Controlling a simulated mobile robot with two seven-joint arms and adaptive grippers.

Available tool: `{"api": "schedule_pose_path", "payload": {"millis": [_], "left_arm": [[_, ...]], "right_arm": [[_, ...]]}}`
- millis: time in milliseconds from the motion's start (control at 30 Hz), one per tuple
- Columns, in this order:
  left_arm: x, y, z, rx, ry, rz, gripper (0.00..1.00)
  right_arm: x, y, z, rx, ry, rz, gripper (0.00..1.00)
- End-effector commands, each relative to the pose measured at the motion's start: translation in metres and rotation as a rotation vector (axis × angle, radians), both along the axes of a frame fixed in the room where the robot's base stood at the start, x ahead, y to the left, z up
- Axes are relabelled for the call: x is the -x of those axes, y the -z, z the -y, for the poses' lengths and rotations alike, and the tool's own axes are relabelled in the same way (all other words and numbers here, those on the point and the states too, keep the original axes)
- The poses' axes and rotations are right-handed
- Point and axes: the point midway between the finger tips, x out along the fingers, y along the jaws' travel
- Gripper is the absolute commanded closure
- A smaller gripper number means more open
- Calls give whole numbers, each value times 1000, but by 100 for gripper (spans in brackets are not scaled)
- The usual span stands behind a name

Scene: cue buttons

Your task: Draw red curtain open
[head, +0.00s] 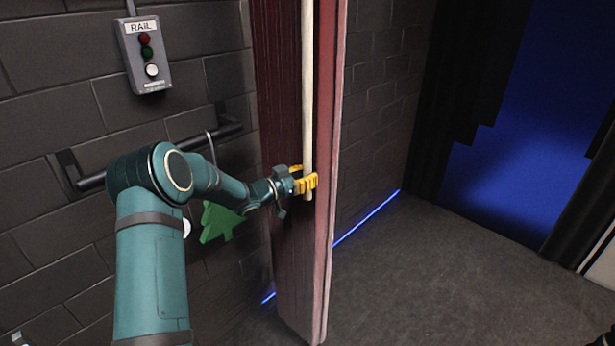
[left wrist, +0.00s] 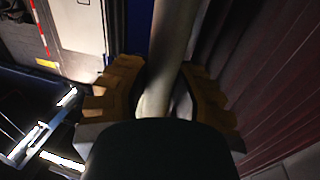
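The red curtain (head: 277,90) hangs gathered in a narrow upright bundle at the middle of the head view; its pinkish front edge (head: 326,130) faces the room. Its red folds also show at the right of the left wrist view (left wrist: 275,85). A pale upright rod (head: 307,80) hangs in front of the curtain. My left gripper (head: 304,182) has its yellow fingers around the rod near its lower end. In the left wrist view the rod (left wrist: 172,45) runs between the two fingers, whose tips close against it.
A dark wall bar (head: 225,130) and a green tree-shaped piece (head: 218,222) are behind my arm. The floor (head: 430,290) at right is clear.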

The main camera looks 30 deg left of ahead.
Motion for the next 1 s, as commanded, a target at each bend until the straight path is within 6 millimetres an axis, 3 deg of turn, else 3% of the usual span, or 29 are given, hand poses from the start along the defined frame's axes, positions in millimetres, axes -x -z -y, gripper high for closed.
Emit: {"api": "schedule_pose_path", "payload": {"millis": [167,500,800,833,900,1000], "left_arm": [[-2,0,-6,0,-1,1,100],[-14,0,-45,-1,-2,0,100],[-15,-1,-48,-1,-5,0,100],[-15,-1,-48,-1,-6,0,67],[-15,-1,-48,-1,-5,0,43],[-15,0,-47,-1,-3,0,43]], "right_arm": [[0,0,0,0,0,0,43],[0,-2,0,-1,0,0,43],[0,-2,0,0,0,0,43],[0,-2,0,0,0,0,43],[0,-2,0,0,0,0,43],[0,-2,0,0,0,0,43]]}}
